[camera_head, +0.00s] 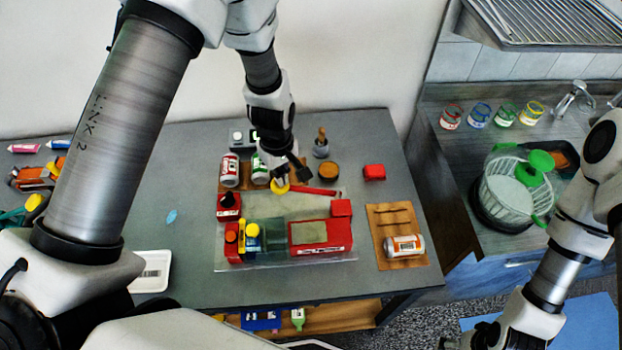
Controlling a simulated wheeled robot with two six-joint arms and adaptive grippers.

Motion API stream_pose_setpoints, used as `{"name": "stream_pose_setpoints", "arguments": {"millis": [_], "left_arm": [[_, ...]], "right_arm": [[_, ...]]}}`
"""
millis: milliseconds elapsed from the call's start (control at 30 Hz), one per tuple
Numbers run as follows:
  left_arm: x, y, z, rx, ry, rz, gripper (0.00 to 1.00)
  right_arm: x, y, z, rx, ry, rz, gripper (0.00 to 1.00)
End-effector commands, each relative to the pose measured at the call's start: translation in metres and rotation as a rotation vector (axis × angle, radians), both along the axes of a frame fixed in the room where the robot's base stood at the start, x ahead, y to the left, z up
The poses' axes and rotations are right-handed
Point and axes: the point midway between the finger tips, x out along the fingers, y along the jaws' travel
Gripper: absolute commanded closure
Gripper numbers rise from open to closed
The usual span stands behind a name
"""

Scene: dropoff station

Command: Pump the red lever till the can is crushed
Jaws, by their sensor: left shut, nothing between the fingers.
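The red lever (317,190) lies nearly flat behind the red press (318,250), its left end close to my left gripper. My left gripper (281,176) is shut and empty, pointing down just above a small yellow round part (279,187) by the lever; whether they touch is unclear. A clear chamber (273,235) shows at the press's left half; I cannot make out a can inside. Only a dark part of my right gripper shows at the bottom edge.
A red-and-white can (229,171) and a green-and-white can (259,168) stand behind the press. A red block (374,172) and a brown-topped jar (328,172) are at the back. A sink with a strainer (513,190) is at right. The table's left middle is mostly clear.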

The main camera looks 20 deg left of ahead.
Motion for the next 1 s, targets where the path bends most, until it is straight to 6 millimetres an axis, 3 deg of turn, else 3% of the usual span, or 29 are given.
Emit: {"name": "stream_pose_setpoints", "arguments": {"millis": [633, 1000], "left_arm": [[0.000, 0.000, -0.004, -0.001, 0.001, 0.001, 1.00], [-0.004, 0.007, -0.030, -0.001, 0.003, 0.002, 1.00]], "right_arm": [[0.000, 0.000, -0.002, 0.000, 0.001, 0.000, 0.18], [0.000, 0.000, -0.015, 0.000, 0.001, 0.000, 0.18]]}}
